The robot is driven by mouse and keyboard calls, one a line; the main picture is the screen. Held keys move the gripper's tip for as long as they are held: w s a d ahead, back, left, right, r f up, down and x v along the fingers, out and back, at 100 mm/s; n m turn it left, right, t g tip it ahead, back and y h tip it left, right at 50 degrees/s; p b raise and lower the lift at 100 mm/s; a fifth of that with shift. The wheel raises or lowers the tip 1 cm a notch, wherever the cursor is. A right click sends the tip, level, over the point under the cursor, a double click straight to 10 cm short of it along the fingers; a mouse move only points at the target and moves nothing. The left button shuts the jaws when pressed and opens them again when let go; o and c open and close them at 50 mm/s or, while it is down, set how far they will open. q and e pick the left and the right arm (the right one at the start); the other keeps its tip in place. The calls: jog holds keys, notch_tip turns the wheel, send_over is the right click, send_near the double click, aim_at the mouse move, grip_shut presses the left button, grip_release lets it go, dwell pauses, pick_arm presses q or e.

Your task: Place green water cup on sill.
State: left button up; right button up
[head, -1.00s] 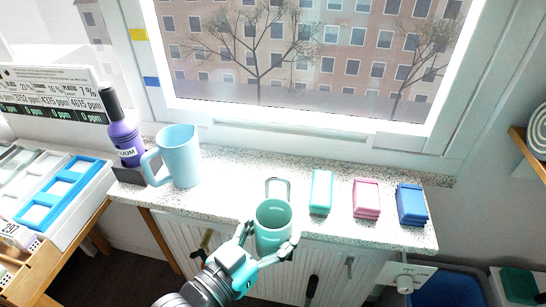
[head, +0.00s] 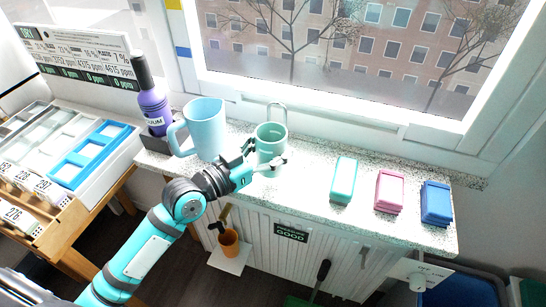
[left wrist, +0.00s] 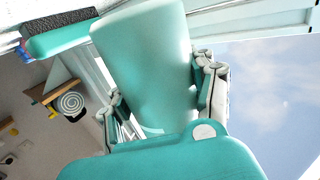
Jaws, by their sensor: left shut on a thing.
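In the left wrist view the cup (left wrist: 146,60) fills the middle between the fingers (left wrist: 160,103). I cannot tell whether the cup's base touches the sill. My right gripper is not in view.
The light blue pitcher (head: 205,130) and a purple bottle (head: 152,105) stand left of the cup. Teal (head: 343,181), pink (head: 389,191) and blue (head: 436,203) blocks lie to the right. The window is behind. Bare sill shows between cup and teal block.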

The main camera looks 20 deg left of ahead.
pick_arm(q)
jog(key=shift+f, duration=1.7)
jog(key=shift+b, duration=0.35)
jog(key=o, duration=0.9)
jog(key=shift+f, duration=0.2)
jog(key=shift+c, duration=0.2)
jog(key=o, duration=0.5)
jog(key=shift+r, duration=0.2)
